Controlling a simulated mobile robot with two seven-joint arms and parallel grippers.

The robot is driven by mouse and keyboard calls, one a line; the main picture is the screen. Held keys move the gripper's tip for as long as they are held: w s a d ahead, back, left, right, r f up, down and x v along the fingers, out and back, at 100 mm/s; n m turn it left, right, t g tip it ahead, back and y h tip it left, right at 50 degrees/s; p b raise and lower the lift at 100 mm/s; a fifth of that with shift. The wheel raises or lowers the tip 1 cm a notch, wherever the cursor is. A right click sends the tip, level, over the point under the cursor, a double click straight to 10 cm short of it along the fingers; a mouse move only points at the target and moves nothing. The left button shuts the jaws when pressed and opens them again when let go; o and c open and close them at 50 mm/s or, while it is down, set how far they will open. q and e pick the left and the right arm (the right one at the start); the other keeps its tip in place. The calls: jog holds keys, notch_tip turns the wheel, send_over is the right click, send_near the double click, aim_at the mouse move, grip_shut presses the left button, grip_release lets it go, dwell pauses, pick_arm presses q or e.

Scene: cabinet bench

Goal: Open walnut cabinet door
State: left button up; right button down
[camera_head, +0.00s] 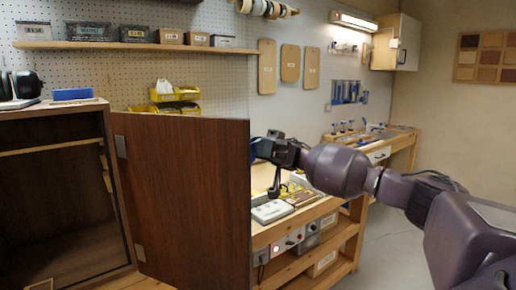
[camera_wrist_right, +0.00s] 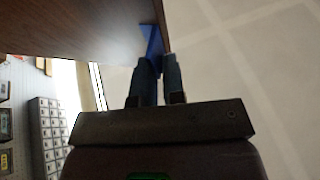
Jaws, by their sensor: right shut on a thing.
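The walnut cabinet door (camera_head: 185,200) stands swung well out from the cabinet (camera_head: 60,258), so the dark, empty-looking interior shows on the left. Metal hinges show along the door's left side. My right gripper (camera_head: 256,150) is at the door's free right edge, near its upper part, and is shut on it. In the right wrist view the two fingers (camera_wrist_right: 158,72) are close together at the edge of the door panel (camera_wrist_right: 85,22), with a blue piece by the left fingertip. The exact contact is partly hidden. My left gripper is not in view.
A workbench (camera_head: 300,222) with small devices and a lower shelf stands behind the door to the right. A blue item (camera_head: 72,95) and a dark device lie on the cabinet top. Open floor (camera_head: 385,245) shows at the right, under my arm.

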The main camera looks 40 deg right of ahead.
jog(key=shift+w+r, duration=0.1)
jog(key=shift+r, duration=0.1)
jog(key=c, duration=1.4)
grip_release()
jog(key=shift+w+a, duration=0.1)
jog(key=shift+a, duration=0.05)
jog(key=shift+o, duration=0.4)
jog(key=shift+w+a+f, duration=0.1)
jog(key=shift+a, duration=0.1)
jog(key=b+v, duration=0.2)
jog(key=v, duration=0.9)
jog(key=shift+d, duration=0.15)
